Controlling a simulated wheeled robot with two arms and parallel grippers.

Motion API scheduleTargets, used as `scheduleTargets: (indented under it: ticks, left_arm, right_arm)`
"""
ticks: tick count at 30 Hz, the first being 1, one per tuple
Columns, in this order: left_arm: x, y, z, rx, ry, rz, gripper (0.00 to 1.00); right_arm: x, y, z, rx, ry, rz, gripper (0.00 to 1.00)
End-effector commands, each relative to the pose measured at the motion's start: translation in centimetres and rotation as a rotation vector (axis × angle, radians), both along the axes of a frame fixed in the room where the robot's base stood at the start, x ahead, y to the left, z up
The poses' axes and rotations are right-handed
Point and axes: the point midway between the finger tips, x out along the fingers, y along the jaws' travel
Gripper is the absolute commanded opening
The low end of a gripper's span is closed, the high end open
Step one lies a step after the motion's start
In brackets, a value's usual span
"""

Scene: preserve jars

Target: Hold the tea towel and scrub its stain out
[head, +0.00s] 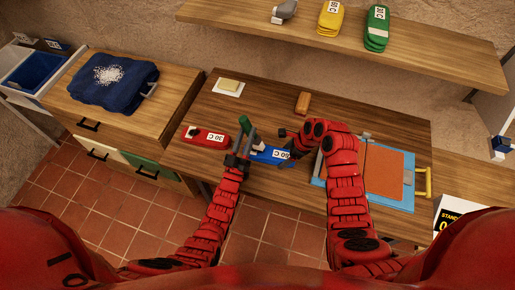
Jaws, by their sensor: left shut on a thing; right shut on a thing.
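A dark blue folded cloth (92,91) with a white speckled patch (108,74) lies on the left cabinet, away from both grippers. It is the only cloth with a visible stain-like mark. My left gripper (238,158) is over the table's front part, shut on a green upright rod-like thing (245,124). My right gripper (287,142) points left, shut at the blue item (270,154) labelled 30 C. Its fingers are small and partly hidden by my wrist, so the exact grip is unclear.
A red labelled item (205,137) lies left of my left gripper. A yellow block on a white pad (229,87) and a brown block (302,102) lie behind. A blue board with an orange panel (384,174) is at right. A shelf (420,55) overhangs the back.

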Motion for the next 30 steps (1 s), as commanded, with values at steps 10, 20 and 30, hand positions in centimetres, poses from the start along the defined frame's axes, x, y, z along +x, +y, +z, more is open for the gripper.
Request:
scheduleTargets:
  ticks: [10,20,30]
  left_arm:
    - [0.0,0.0,-0.4,0.000,0.002,0.000,0.00]
    - [-0.4,0.1,-0.6,0.000,0.001,0.000,0.00]
    - [-1.9,0.5,-0.2,-0.001,-0.001,-0.001,0.00]
  right_arm:
    - [-0.3,-0.1,-0.3,-0.002,0.008,0.000,0.00]
    - [-0.3,-0.1,-0.3,-0.002,0.008,0.000,0.00]
    - [-0.3,-0.1,-0.3,-0.002,0.008,0.000,0.00]
